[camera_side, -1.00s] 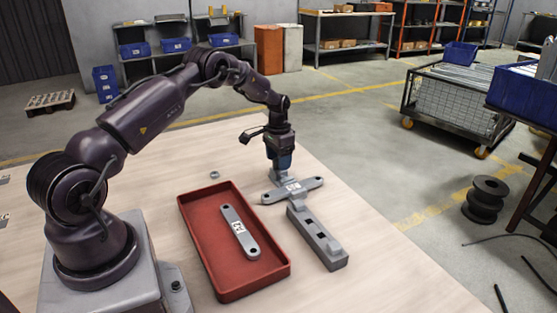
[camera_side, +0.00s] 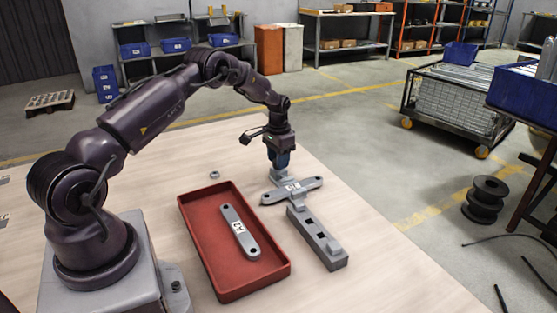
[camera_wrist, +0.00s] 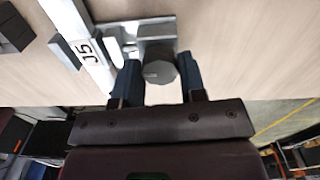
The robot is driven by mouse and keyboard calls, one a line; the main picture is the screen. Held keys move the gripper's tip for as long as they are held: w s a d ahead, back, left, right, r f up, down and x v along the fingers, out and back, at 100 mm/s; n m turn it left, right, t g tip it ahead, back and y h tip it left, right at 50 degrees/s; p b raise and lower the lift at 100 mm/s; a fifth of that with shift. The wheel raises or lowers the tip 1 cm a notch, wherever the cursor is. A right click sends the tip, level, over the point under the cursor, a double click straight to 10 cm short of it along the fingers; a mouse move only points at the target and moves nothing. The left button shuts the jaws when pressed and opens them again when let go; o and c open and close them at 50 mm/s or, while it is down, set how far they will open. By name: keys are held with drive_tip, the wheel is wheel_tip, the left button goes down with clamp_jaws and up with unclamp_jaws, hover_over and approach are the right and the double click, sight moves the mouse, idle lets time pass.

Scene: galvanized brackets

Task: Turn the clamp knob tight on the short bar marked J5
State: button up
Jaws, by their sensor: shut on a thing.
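The grey bar marked J5 (camera_side: 308,185) lies across the far end of a grey fixture (camera_side: 318,240) in the side view. Its J5 label also shows on the bar in the wrist view (camera_wrist: 86,51). A dark grey faceted clamp knob (camera_wrist: 160,68) sits between my fingers in the wrist view, beside the bar. My gripper (camera_side: 281,172) points down at the bar and is shut on the knob, with a blue finger on each side. In the side view the knob is mostly hidden by my gripper.
A red tray (camera_side: 212,254) with a second labelled grey bar (camera_side: 233,222) in it stands left of the fixture. A small grey nut (camera_side: 214,174) lies behind the tray. The tabletop (camera_side: 385,270) right of the fixture is clear.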

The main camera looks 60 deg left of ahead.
drive_tip(key=m, duration=1.8)
drive_tip(key=o, duration=0.8)
drive_tip(key=shift+o, duration=0.2)
